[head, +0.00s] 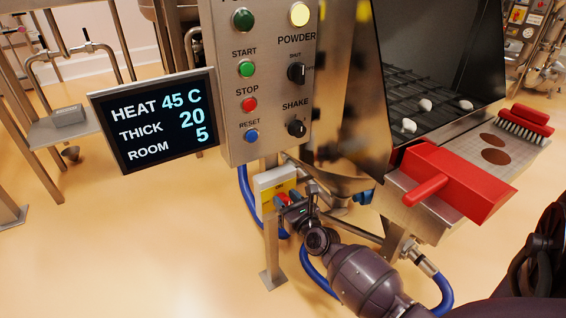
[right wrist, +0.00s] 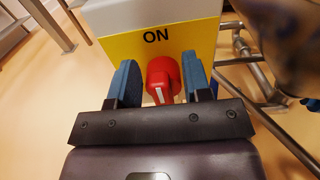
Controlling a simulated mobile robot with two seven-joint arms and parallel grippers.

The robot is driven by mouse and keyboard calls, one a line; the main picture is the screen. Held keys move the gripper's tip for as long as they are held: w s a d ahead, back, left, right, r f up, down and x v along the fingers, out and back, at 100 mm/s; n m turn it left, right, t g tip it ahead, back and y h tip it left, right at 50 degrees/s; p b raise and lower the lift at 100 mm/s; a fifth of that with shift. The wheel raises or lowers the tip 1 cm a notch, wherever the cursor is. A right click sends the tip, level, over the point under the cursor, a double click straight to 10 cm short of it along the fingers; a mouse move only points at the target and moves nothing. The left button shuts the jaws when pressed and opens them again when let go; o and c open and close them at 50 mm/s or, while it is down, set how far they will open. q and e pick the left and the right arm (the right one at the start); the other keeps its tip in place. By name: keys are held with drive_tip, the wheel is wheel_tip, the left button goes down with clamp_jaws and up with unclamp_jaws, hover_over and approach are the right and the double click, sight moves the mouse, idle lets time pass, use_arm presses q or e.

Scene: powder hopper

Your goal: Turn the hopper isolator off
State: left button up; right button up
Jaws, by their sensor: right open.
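The hopper isolator (head: 268,186) is a pale box with a yellow plate on a short steel post, below the button panel. In the right wrist view its yellow plate (right wrist: 128,49) reads ON above a red knob (right wrist: 161,72). A white mark shows low on the knob's front. My right gripper (head: 287,199) is at the isolator. Its two blue-padded fingers (right wrist: 160,82) are open, one on each side of the knob. A narrow gap shows beside the knob; whether a finger touches it is unclear. My left gripper is not in view.
The button panel (head: 269,90) stands above the isolator, with a display (head: 154,120) at its left. A red dustpan (head: 465,178) and a red brush (head: 524,124) lie on the hopper's tray at the right. Blue hoses (head: 243,195) and steel pipes run near the post.

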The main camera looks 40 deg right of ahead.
drive_tip(key=shift+w+d, duration=0.15)
drive_tip(key=shift+w, duration=0.45)
drive_tip(key=shift+c, duration=0.2)
drive_tip(key=c, duration=0.5)
